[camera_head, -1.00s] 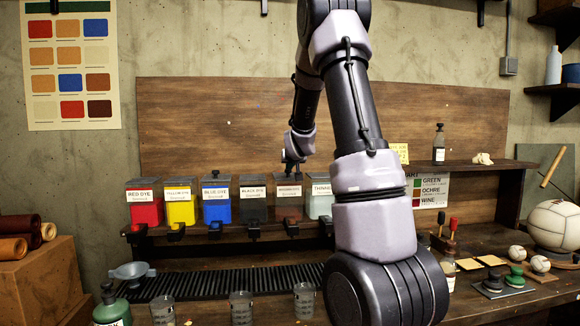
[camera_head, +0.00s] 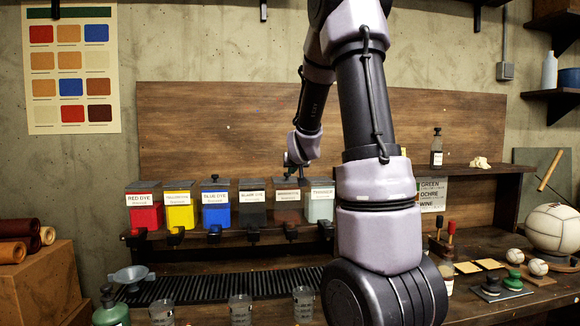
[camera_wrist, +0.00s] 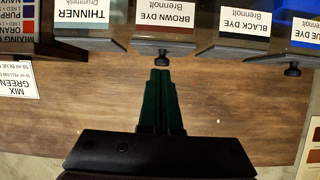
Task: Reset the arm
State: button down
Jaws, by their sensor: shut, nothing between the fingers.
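My gripper (camera_wrist: 161,75) shows in the wrist view with its two dark green fingers together and nothing between them. It points toward the brown dye container (camera_wrist: 166,22), whose knob is near the fingertips; I cannot tell whether they touch. In the head view my arm rises from the bench at the right of centre, folds over at the top and comes down to my gripper (camera_head: 293,170) just above the brown dye container (camera_head: 288,205). The fingertips are too small there to make out.
Red (camera_head: 143,208), yellow (camera_head: 180,208), blue (camera_head: 216,205), black (camera_head: 252,207) and thinner (camera_head: 320,203) containers line the shelf. Clear cups (camera_head: 240,309) stand in front of the black rack. A funnel (camera_head: 131,275) is at the left. White balls (camera_head: 556,229) are at the right.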

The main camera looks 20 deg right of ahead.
jog(key=s+a+r+g+y, duration=0.1)
jog(key=s+a+y, duration=0.1)
jog(key=s+a, duration=0.4)
jog(key=s+a+r+g+y, duration=0.2)
jog(key=s+a, duration=0.4)
jog(key=s, duration=1)
jog(key=s+a+r+g+y, duration=0.1)
jog(key=s+a+r+g, duration=0.1)
jog(key=s+a, duration=0.4)
jog(key=s, duration=0.5)
jog(key=shift+s+a+r+m+y, duration=0.2)
jog(key=shift+s+a+m+y, duration=0.1)
jog(key=shift+s+y, duration=0.1)
